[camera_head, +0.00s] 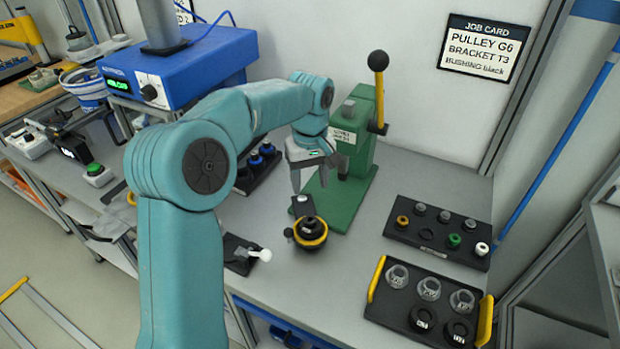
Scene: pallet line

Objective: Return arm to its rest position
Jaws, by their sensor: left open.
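My left arm is teal and reaches from the lower left up and over the workbench (330,285). Its gripper (312,183) is open and empty, pointing down in front of the green press (355,150). Below the fingertips, and apart from them, a black round part with a yellow ring (310,233) sits on the bench beside a small dark block with a light round top (301,205). My right gripper does not show.
The press has a lever with a black ball knob (378,61). At right lie a black tray of small bushings (425,237) and a yellow-handled tray of round parts (375,290). A blue machine (205,65) stands at back left. A white-knobbed clamp (264,255) is near the front edge.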

